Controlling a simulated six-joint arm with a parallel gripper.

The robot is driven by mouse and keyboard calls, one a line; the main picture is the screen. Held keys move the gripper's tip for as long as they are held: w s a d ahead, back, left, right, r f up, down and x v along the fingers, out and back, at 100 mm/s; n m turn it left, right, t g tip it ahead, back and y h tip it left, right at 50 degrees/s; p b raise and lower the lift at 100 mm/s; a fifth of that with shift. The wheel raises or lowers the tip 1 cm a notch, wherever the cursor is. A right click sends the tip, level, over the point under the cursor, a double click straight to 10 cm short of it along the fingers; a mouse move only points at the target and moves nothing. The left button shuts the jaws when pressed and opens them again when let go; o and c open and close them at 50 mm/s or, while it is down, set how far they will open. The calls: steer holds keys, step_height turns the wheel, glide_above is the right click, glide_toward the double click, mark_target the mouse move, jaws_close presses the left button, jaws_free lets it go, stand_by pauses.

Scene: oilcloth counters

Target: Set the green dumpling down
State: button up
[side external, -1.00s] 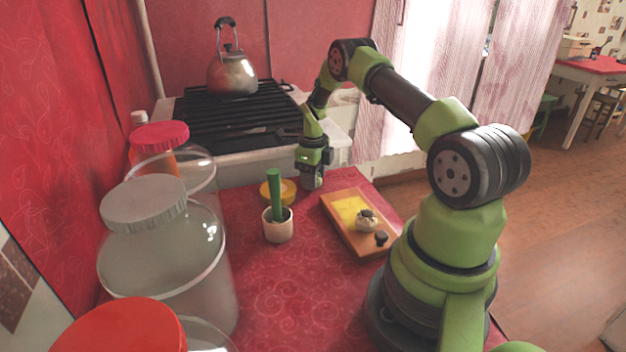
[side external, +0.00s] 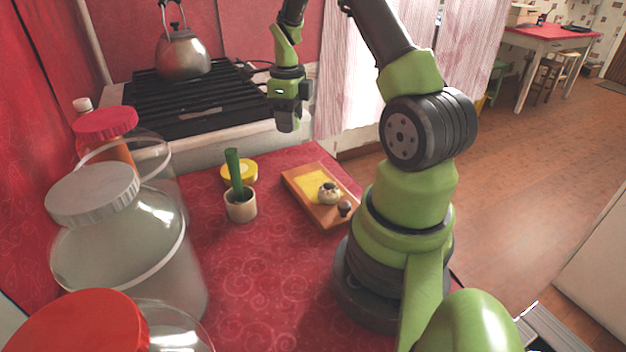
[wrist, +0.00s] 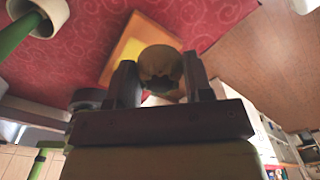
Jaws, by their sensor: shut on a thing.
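My gripper (side external: 287,125) hangs above the red counter, behind the wooden board in the side view. In the wrist view its two fingers (wrist: 158,85) are closed on a round, dull greenish-brown dumpling (wrist: 160,62). The held dumpling cannot be made out in the side view. The board (side external: 338,219) has a yellow patch (side external: 311,183) and lies flat on the counter. A pale dumpling with a dark top (side external: 328,195) sits on it. The board also shows behind the held dumpling in the wrist view (wrist: 112,66).
A pale cup (side external: 241,210) with a green stick (side external: 234,172) stands left of the board. A yellow round thing (side external: 242,172) is behind it. Large jars (side external: 125,265) line the left side. The stove (side external: 190,105) and kettle (side external: 183,55) are at the back. The counter's front middle is clear.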

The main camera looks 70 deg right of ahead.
steer(key=s+a, duration=0.2)
steer(key=s, duration=0.2)
glide_above(308, 175)
step_height(308, 175, down, 4)
steer(key=shift+f, duration=2.55)
steer(key=shift+f, duration=0.1)
steer(key=o, duration=0.6)
